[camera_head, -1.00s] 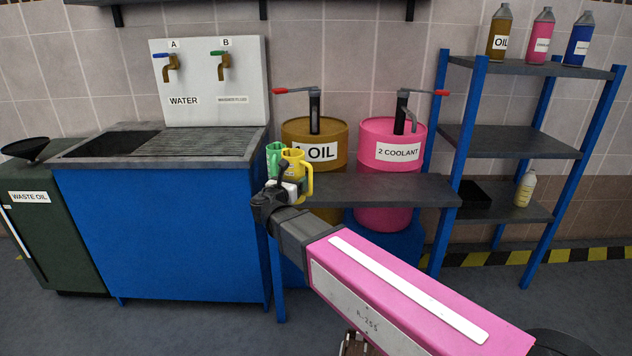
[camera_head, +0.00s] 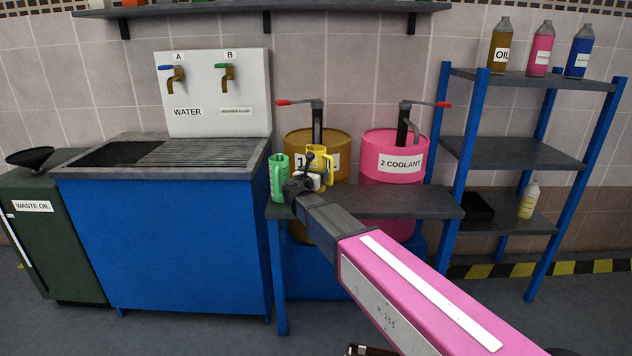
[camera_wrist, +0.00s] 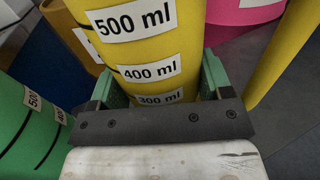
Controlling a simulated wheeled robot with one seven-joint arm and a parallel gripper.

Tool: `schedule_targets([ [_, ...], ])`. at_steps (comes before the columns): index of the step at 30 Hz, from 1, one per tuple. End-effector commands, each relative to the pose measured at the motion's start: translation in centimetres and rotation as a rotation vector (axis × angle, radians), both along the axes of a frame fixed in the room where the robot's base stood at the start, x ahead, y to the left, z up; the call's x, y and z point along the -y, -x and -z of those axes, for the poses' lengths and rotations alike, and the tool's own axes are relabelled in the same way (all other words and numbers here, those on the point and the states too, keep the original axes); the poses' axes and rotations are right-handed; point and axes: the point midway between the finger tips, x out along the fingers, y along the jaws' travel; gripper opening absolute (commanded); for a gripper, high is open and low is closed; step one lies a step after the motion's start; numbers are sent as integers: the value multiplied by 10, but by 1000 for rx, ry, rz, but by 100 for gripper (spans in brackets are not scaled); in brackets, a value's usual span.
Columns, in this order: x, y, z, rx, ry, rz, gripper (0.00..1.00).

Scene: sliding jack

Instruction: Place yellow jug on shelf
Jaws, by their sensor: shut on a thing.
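The yellow jug (camera_head: 320,157) is upright in my gripper (camera_head: 311,178), over the low dark bench in front of the oil drum. In the wrist view the jug (camera_wrist: 165,35) fills the middle, its volume labels facing me. The green fingers of my gripper (camera_wrist: 160,88) are shut on its sides, low on the body. I cannot tell whether its base touches the bench. A green jug (camera_head: 279,180) stands on the bench just left of it, apart from it. A wall shelf (camera_head: 330,8) runs along the top of the head view, with the bottoms of several containers showing.
The dark bench (camera_head: 400,203) is clear to the right. Behind it stand an oil drum (camera_head: 295,144) and a pink coolant drum (camera_head: 390,172) with pump handles. A blue rack (camera_head: 505,150) with bottles stands right; a sink unit (camera_head: 160,240) stands left.

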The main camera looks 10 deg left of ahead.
Motion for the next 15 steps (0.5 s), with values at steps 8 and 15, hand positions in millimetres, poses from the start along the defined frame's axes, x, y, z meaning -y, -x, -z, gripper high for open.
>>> schedule_targets([
  [8,2,-10,29,-1,2,1,46],
  [15,2,-10,35,1,0,1,46],
])
